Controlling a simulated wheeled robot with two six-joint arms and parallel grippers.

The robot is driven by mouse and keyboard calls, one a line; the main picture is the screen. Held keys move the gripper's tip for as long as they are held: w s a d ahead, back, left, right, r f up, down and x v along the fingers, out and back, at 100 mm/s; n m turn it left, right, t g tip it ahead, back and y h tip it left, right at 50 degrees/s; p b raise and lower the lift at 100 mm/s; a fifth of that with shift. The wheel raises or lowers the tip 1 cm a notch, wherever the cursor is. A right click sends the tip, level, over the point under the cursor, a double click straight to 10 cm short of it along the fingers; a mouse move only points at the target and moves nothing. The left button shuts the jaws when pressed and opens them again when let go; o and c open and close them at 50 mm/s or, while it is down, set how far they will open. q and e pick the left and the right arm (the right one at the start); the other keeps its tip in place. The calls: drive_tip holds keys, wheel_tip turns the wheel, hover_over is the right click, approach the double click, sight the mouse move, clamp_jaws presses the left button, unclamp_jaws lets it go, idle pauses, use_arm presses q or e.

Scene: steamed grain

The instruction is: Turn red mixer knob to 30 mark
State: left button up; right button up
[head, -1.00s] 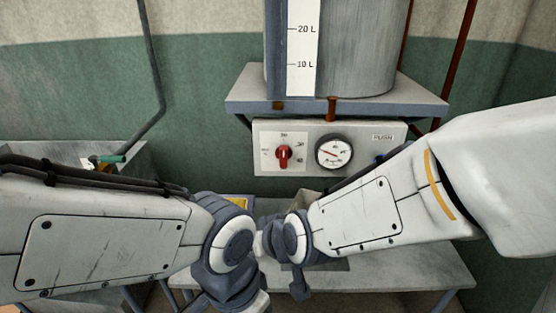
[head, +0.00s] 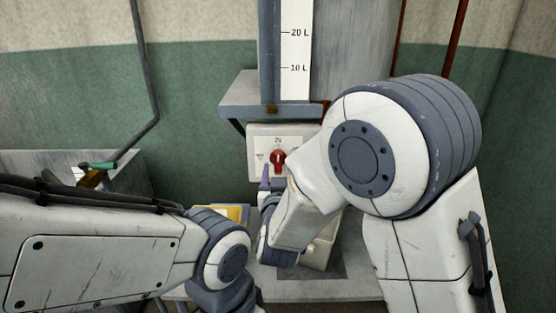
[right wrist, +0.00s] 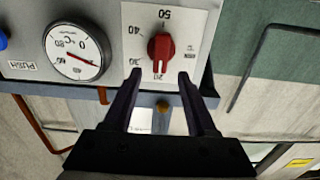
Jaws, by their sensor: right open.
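The red mixer knob (head: 278,160) sits on a white control panel (head: 257,136) below the tank shelf. In the right wrist view, turned over, the knob (right wrist: 160,48) has 50, 40, 30 and 20 marks around it. Its white line points down towards the 20. My right gripper (right wrist: 160,74) is open, its two dark fingertips just short of the knob, one to each side of its lower end, with nothing between them. In the head view the right gripper (head: 267,178) is partly hidden by my wrist. My left gripper is out of view.
A round temperature gauge (right wrist: 78,51) and a blue PUSH button (right wrist: 2,40) lie beside the knob on the panel. A tank with a litre scale (head: 296,50) stands on the shelf (head: 240,108) above. A bench (head: 350,290) lies below.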

sight(279, 160)
drive_tip(key=shift+w+p, duration=0.3)
drive_tip(key=shift+w, duration=2.1)
drive_tip(key=shift+c, duration=0.3)
clamp_jaws()
drive_tip(key=shift+f+m+b, duration=0.2)
drive_tip(key=shift+m+b, duration=0.4)
drive_tip(key=shift+b, duration=0.45)
drive_tip(key=shift+d+f+m+b, duration=0.1)
drive_tip(key=shift+d+m+b, duration=0.1)
drive_tip(key=shift+m+b, duration=1.8)
drive_tip(key=shift+d+f+m+b, duration=0.1)
drive_tip(key=shift+d+m+b, duration=0.1)
drive_tip(key=shift+m+b, duration=1.8)
drive_tip(key=shift+d+f+m+b, duration=0.15)
drive_tip(key=shift+m+b, duration=1.15)
drive_tip(key=shift+b, duration=1.4)
drive_tip(key=shift+d+r, duration=0.1)
drive_tip(key=shift+r, duration=0.05)
